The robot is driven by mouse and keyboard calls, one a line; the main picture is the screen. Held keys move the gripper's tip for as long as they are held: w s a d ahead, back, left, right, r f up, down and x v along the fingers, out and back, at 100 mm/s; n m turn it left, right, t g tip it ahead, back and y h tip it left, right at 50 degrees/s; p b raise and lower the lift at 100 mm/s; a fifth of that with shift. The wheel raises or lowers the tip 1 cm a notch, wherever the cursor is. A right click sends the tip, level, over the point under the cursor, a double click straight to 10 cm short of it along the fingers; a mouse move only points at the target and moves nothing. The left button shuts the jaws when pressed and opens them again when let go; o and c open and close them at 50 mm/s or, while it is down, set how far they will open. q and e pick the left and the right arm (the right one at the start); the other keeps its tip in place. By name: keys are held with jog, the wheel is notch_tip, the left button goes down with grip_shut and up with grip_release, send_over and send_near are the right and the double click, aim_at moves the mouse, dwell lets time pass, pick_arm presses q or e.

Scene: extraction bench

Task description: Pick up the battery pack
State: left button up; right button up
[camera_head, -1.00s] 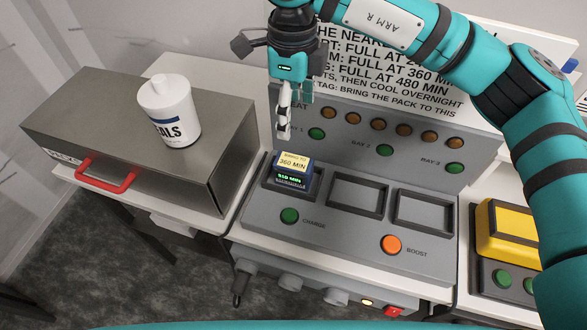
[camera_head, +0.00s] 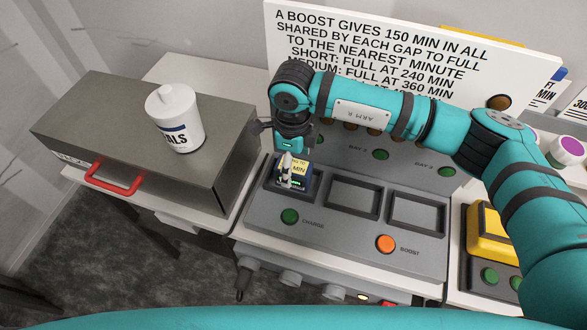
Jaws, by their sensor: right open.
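My left gripper is not in view.
Two empty bays (camera_head: 416,213) lie right of the pack. A green charge button (camera_head: 290,216) and orange boost button (camera_head: 385,244) are in front. A metal box (camera_head: 95,120) with a red handle carries a white tub (camera_head: 174,120) at left. A yellow device (camera_head: 490,240) stands right.

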aim_at(293, 166)
jog(key=shift+w+f+p, duration=0.1)
jog(key=shift+f+p, duration=0.4)
jog(key=shift+f, duration=1.35)
jog(key=shift+r, duration=0.1)
grip_shut()
